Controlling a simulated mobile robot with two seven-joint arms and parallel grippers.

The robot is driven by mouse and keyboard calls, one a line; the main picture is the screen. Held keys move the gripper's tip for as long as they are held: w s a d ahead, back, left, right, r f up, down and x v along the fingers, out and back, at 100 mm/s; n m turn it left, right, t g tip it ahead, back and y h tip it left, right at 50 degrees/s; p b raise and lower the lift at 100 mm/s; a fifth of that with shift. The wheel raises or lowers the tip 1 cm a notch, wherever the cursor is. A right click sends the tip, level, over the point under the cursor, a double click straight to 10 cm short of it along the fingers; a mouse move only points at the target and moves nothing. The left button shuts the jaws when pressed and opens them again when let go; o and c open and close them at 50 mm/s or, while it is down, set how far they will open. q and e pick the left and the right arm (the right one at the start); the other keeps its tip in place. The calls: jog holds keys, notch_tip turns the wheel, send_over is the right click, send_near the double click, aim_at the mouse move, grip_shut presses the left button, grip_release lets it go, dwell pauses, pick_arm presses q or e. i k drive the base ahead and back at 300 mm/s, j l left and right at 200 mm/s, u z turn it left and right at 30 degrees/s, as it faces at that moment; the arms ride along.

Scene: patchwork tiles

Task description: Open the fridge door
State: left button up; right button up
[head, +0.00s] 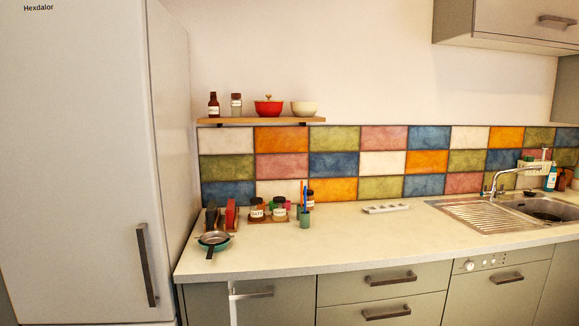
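The fridge (75,150) is a tall white unit filling the left side of the head view, with the label "Hexdalor" at its top. Its door looks shut, flush with the fridge's side wall (175,130). A dark grey vertical bar handle (147,265) sits low on the door near its right edge. The bottom of the fridge is cut off by the frame. Neither of my grippers is in view, and nothing touches the handle.
A counter (350,237) runs right from the fridge, holding a small pan (213,240), jars and a sink (545,210). Drawers with bar handles (390,278) are below. A pale upright piece (233,303) stands before the left cabinet; I cannot tell what it is.

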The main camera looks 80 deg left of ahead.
aim_at(82, 240)
jog(key=u, duration=3.2)
jog(key=i+j+u, duration=0.15)
jog(key=u, duration=0.2)
jog(key=i+j+u, duration=0.1)
jog(key=u, duration=0.25)
jog(key=i, duration=0.1)
